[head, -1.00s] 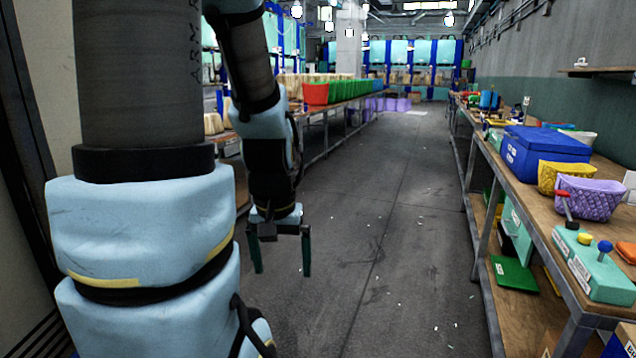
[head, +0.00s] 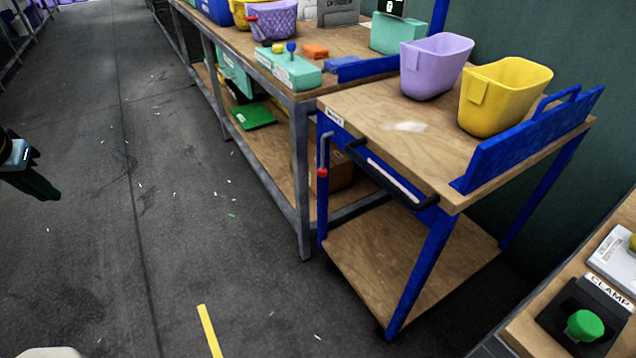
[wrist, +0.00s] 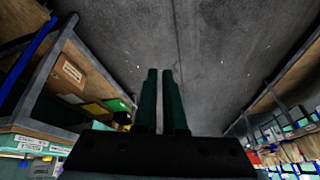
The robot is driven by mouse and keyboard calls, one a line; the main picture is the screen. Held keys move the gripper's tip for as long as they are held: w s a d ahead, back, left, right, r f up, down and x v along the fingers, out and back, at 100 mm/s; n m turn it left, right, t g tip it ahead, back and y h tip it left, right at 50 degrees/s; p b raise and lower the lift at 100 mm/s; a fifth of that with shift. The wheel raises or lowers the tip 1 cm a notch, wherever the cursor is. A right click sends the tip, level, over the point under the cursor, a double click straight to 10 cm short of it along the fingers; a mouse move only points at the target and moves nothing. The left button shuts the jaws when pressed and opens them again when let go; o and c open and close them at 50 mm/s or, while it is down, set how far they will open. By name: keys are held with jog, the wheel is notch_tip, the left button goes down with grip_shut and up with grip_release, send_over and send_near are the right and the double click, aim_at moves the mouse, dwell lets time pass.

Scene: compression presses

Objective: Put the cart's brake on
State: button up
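The cart (head: 375,110) has a wooden top, a lower wooden shelf and blue legs, and stands right of the middle in the head view. A grey lever with a red knob (head: 322,172) hangs at its near left corner, by a blue leg. A black push handle (head: 395,180) runs along the same end. My gripper (head: 45,188) is at the left edge of the head view, over the floor, well apart from the cart. In the wrist view its two dark green fingers (wrist: 160,72) are close together with only a thin gap and nothing between them.
A lilac bin (head: 432,65) and a yellow bin (head: 500,98) stand on the cart. A long workbench (head: 285,85) adjoins it behind. A bench with a green button (head: 585,325) is at the lower right. The grey floor (head: 170,230) between my gripper and the cart is clear.

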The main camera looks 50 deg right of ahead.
aim_at(321, 169)
jog(key=d+f+m+h+b, duration=0.1)
jog(key=d+f+m+b, duration=0.1)
jog(key=d+f, duration=0.1)
jog(key=d+f+m+t+h+b, duration=0.1)
jog(key=d+f+m+b, duration=0.2)
jog(key=d, duration=0.3)
jog(key=d+f+m+t+h+b, duration=0.1)
jog(key=d+f+m+b, duration=0.1)
jog(key=d, duration=0.3)
jog(key=shift+s+f+m+h+b, duration=0.1)
jog(key=shift+f+m+h+b, duration=0.2)
jog(key=shift+f+b, duration=0.15)
grip_shut()
jog(key=s+d+f+m+h+b, duration=0.4)
jog(key=s+d+m+b, duration=0.25)
jog(key=d, duration=0.35)
jog(key=s+d+f+m+h+b, duration=0.45)
jog(key=s+d+m+b, duration=0.2)
jog(key=d+b, duration=0.2)
jog(key=s+d+f+m+g+h+b, duration=0.1)
jog(key=s+d+m+g+h+b, duration=0.1)
jog(key=s, duration=0.9)
jog(key=d+m+h+b, duration=0.1)
jog(key=d+m+b, duration=0.1)
jog(key=d+m, duration=0.1)
jog(key=shift+d+f+g+h, duration=0.15)
jog(key=shift+f+g+h, duration=0.2)
jog(key=shift+g, duration=0.05)
jog(key=shift+d, duration=0.1)
